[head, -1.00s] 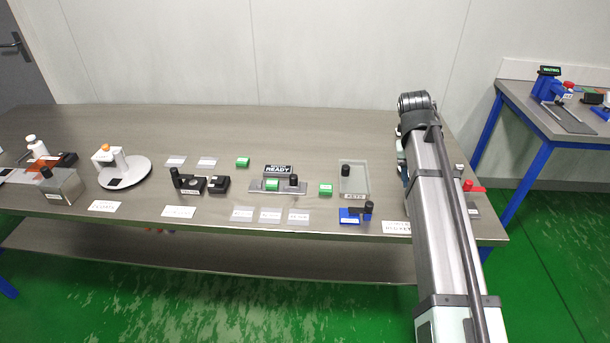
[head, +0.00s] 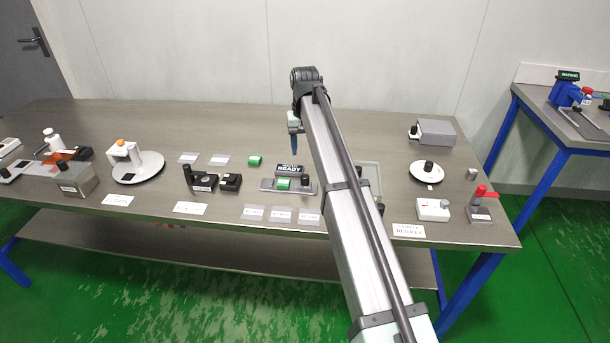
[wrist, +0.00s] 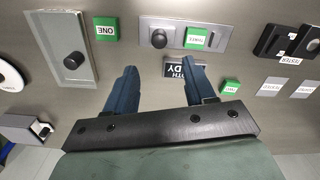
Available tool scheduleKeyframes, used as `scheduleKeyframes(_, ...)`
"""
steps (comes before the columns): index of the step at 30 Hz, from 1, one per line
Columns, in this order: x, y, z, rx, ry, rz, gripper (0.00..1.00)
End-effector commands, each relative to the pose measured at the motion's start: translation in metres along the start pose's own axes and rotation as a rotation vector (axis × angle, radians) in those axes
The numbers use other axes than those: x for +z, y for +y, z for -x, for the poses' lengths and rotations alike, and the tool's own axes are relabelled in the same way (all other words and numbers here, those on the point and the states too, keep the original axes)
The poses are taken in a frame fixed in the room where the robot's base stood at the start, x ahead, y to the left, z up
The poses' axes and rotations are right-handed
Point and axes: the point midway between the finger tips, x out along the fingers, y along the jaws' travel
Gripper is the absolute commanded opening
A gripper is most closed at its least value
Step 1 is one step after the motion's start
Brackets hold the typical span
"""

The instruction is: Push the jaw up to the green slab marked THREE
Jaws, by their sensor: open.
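The green slab marked THREE (wrist: 197,39) lies on a grey metal fixture (wrist: 147,22) in the wrist view. The jaw with its black knob (wrist: 162,38) stands beside the slab on the same fixture, with a narrow gap seeming to show between them. In the head view the slab (head: 284,184) is left of the black knob (head: 306,183), close to my arm's edge. My gripper (wrist: 160,67) is open and empty, its two blue fingers apart, on the READY sign's side of the fixture. One blue finger shows in the head view, above the bench behind the sign.
The READY sign (wrist: 183,69) stands partly behind a finger. Green slabs marked ONE (wrist: 106,29) and apparently TWO (wrist: 230,87) lie loose nearby. A grey tray with a black knob (wrist: 70,58) is at left. Black tester blocks (wrist: 280,40) stand at right.

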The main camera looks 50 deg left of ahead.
Motion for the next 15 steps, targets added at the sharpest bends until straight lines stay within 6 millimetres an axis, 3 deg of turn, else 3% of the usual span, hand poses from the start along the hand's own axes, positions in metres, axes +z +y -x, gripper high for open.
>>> scheduleKeyframes(15,0.001,0.001,-0.088,0.001,-0.001,-0.001,0.54)
